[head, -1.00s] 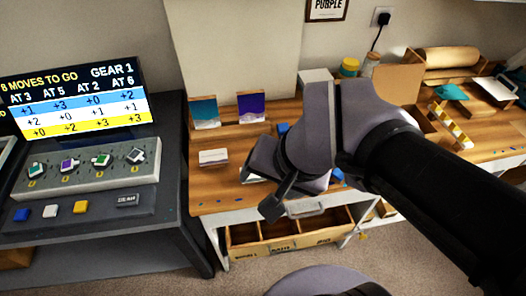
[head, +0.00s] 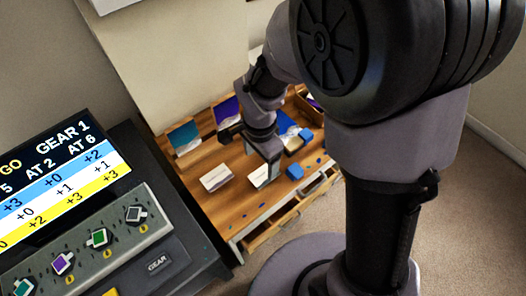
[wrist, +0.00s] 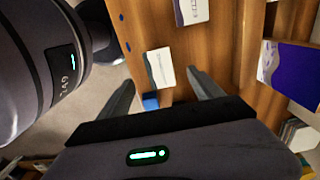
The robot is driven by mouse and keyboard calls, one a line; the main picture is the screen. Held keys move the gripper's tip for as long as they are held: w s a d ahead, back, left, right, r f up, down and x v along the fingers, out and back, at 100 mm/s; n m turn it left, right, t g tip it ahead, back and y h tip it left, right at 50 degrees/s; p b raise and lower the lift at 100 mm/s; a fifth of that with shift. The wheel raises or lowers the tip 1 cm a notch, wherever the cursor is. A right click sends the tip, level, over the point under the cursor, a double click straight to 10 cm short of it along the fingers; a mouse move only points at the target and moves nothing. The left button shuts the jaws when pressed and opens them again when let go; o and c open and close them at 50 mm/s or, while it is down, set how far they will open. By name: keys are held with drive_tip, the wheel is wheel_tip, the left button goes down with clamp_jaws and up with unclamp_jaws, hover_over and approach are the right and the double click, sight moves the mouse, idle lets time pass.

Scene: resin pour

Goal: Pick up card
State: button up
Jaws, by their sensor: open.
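Two white cards with small print show on the wooden table. One white card (head: 262,176) is beside my gripper; in the wrist view this card (wrist: 160,68) appears between and beyond the fingertips. The other white card (head: 216,178) is to its left in the head view and shows at the top of the wrist view (wrist: 191,10). A teal-topped card (head: 185,137) and a purple card (head: 227,110) stand at the back of the table. My gripper (wrist: 163,80) is open, with nothing held; its fingertips are hard to make out in the head view.
A blue block (head: 294,172) is right of the nearer card, and it shows near the left finger in the wrist view (wrist: 151,101). More small items lie to the right on the table. A grey console (head: 95,240) and a screen (head: 50,180) stand at the left.

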sight(262, 176)
wheel_tip(262, 176, down, 7)
drive_tip(key=b, duration=0.3)
drive_tip(key=shift+s+d+r, duration=0.1)
drive_tip(key=shift+d, duration=0.05)
drive_tip(key=shift+f+b, duration=0.3)
drive_tip(key=shift+b, duration=0.05)
drive_tip(key=c, duration=1)
